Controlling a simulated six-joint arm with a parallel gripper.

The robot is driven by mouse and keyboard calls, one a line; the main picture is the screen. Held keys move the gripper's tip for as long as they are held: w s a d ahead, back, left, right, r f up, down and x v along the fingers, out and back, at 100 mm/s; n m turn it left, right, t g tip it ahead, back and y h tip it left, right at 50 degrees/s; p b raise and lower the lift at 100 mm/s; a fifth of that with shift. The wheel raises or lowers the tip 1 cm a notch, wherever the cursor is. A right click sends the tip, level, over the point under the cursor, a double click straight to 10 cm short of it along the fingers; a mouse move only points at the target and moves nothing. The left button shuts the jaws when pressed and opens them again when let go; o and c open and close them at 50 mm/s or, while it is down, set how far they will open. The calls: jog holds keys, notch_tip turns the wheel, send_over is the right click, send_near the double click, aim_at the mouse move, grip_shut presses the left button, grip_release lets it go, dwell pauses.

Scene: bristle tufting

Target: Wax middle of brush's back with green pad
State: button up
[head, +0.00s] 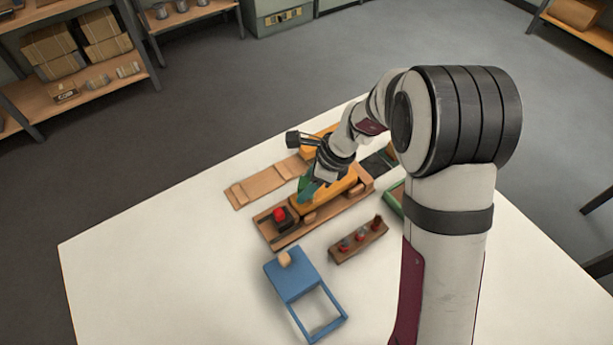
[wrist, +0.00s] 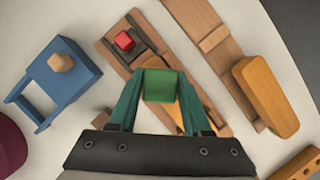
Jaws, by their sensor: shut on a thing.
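My gripper (wrist: 158,100) is shut on the green pad (wrist: 162,85), which sits between its teal fingertips. In the head view my gripper (head: 308,191) is over the orange brush (head: 335,192), which lies in a long brown wooden fixture (head: 262,226). In the wrist view only a little of the brush (wrist: 174,122) shows, behind the pad and fingers. The pad is hard to tell from the fingers in the head view. I cannot tell whether the pad touches the brush's back.
A red block (head: 279,214) sits in a dark slot at the fixture's near end. A blue stand with a tan knob (head: 285,258) and a small rack (head: 345,252) holding red-tipped pieces are in front. A light wooden board (head: 262,186) lies behind. The table's left side is clear.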

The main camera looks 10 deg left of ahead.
jog(key=shift+w+d+f, duration=0.15)
jog(key=shift+f, duration=0.25)
jog(key=shift+w+d, duration=0.25)
jog(key=shift+w, duration=0.05)
jog(key=shift+w+d+r, duration=0.2)
jog(key=shift+w+d, duration=0.5)
jog(key=shift+d, duration=0.05)
jog(key=shift+w+d+r, duration=0.2)
jog(key=shift+w+d, duration=0.5)
jog(key=shift+w+d+r, duration=0.2)
jog(key=shift+w+d, duration=0.5)
jog(key=shift+d, duration=0.05)
jog(key=shift+w+d, duration=1.15)
jog(key=shift+s+a, duration=3.75)
jog(key=shift+f, duration=0.1)
grip_shut()
jog(key=shift+r, duration=3.4)
